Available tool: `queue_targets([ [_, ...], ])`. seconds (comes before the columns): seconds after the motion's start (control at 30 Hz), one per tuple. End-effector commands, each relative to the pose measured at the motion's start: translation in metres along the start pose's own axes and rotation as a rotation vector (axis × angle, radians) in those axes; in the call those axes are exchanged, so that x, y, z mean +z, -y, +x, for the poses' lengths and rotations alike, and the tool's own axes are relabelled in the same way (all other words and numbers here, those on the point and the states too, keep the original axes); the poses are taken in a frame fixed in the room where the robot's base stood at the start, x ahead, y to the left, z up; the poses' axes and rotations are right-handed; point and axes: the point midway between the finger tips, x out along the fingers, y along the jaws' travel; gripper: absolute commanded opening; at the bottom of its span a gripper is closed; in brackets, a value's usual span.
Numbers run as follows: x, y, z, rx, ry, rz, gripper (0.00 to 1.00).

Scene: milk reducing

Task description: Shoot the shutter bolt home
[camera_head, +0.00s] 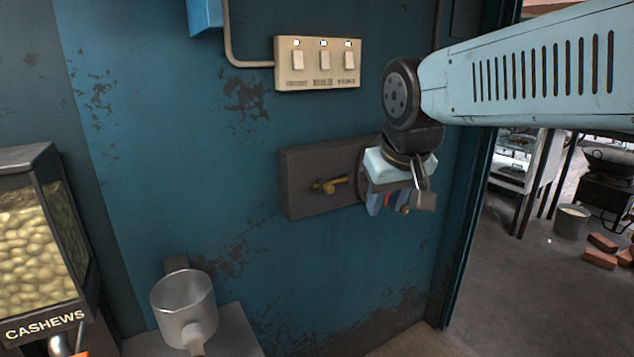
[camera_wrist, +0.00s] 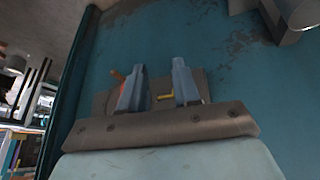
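A dark rectangular plate (camera_head: 300,190) is fixed to the blue wall. It carries a small brass handle (camera_head: 330,186), which I take for the bolt; its right part is hidden by my gripper. My gripper (camera_head: 385,207) is in front of the plate's right end, to the right of the brass handle. In the wrist view its two blue-grey fingers (camera_wrist: 159,66) stand apart. The plate shows behind them, with a brass piece (camera_wrist: 166,97) seen in the gap, and an orange-red piece (camera_wrist: 117,78) beside the left finger. I cannot tell whether a finger touches either.
A switch panel (camera_head: 318,64) with three switches is on the wall above. A metal pot (camera_head: 184,305) is at lower left on a grey ledge (camera_head: 235,335), beside a cashew dispenser (camera_head: 35,245). A doorway opens at right, with a bucket (camera_head: 571,222) and bricks (camera_head: 602,243) on the floor beyond.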

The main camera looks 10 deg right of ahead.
Motion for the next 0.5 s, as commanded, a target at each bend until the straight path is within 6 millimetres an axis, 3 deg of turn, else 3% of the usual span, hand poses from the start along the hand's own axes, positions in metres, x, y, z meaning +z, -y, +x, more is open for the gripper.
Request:
queue_targets([
  [0.3,-0.061,0.013,0.009,0.065,0.028,-0.086,0.01],
  [0.5,-0.099,0.025,0.018,0.098,0.038,-0.138,0.0],
])
